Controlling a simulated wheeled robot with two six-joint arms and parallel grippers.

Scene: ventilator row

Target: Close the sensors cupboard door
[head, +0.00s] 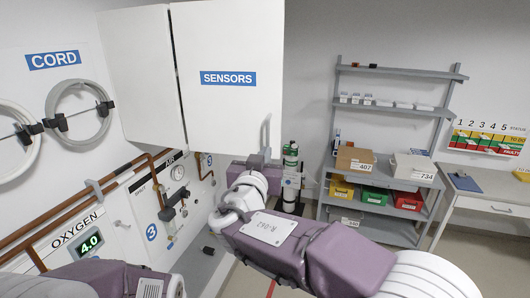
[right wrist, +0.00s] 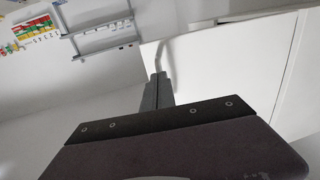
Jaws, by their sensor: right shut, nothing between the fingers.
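The white sensors cupboard door (head: 222,112) with its blue SENSORS label is at the upper middle of the head view. A narrow dark gap runs down its left edge, beside a white cupboard panel (head: 138,75). I cannot tell how far the door stands open. Its grey handle (head: 266,130) is near the lower right edge, and the handle also shows in the right wrist view (right wrist: 165,48). My right gripper (head: 265,155) is shut and empty at the handle's lower end. In the right wrist view its fingertips (right wrist: 158,78) appear close to the handle; contact is unclear. My left gripper is out of view.
A grey shelf rack (head: 392,77) with boxes and coloured bins stands at the right, beside a desk (head: 490,200). A green-topped cylinder (head: 290,160) stands behind my right gripper. Oxygen and air pipes (head: 105,182) and coiled cords (head: 80,110) line the left wall.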

